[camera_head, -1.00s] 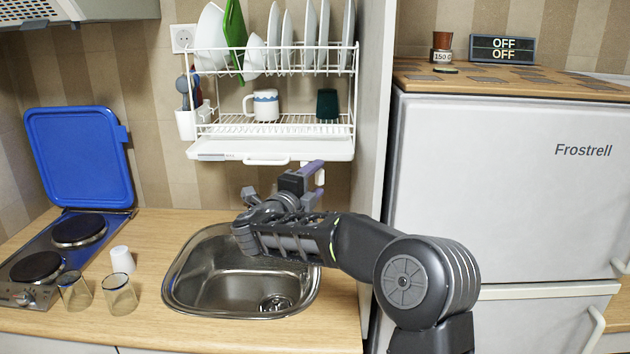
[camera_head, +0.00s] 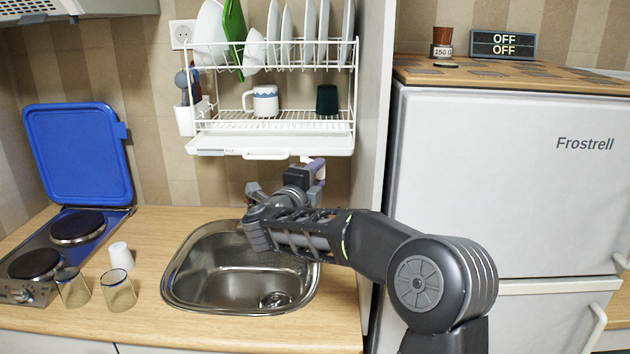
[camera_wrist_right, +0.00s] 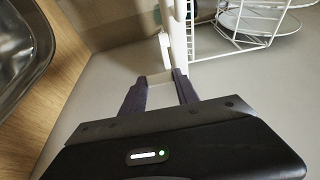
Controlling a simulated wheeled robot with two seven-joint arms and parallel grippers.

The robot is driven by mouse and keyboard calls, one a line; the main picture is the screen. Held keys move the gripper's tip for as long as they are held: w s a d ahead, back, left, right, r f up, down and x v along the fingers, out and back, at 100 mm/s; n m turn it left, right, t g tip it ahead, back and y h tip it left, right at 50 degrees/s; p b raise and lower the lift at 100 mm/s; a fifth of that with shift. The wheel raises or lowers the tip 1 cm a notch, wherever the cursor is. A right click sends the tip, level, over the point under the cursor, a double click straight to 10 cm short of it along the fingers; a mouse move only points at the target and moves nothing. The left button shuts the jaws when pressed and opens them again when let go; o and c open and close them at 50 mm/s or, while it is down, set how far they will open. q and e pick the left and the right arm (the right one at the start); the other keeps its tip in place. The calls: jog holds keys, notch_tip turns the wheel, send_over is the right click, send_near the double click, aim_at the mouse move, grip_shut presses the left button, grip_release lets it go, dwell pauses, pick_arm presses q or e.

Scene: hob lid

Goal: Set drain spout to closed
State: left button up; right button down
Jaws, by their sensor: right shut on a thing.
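The white drain spout (camera_wrist_right: 160,92) shows in the right wrist view between the fingers of my right gripper (camera_wrist_right: 160,97), which is shut on it. In the head view my right gripper (camera_head: 314,168) is just under the right part of the white drip tray (camera_head: 225,148) of the dish rack. There the spout is mostly hidden by the gripper, and its exact setting cannot be told. My left gripper is not in view.
The wire dish rack (camera_head: 290,126) with plates and a mug hangs above. The steel sink (camera_head: 225,280) lies below my right arm. A tall side panel (camera_head: 373,120) and the white fridge (camera_head: 500,190) stand at the right. Glasses (camera_head: 118,290) and the hob (camera_head: 40,260) are at the left.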

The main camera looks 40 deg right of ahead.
jog(key=d+n+t+y+b, duration=0.1)
jog(key=n+t+y+b, duration=0.1)
jog(key=d+n+t+y+b, duration=0.1)
jog(key=n+t+y+b, duration=0.1)
jog(key=b, duration=0.1)
jog(key=shift+d+t, duration=0.15)
jog(key=shift+t, duration=0.15)
jog(key=c, duration=0.9)
grip_release()
jog(key=b+v, duration=0.1)
jog(key=v, duration=0.7)
jog(key=shift+b, duration=0.3)
jog(key=shift+d, duration=0.1)
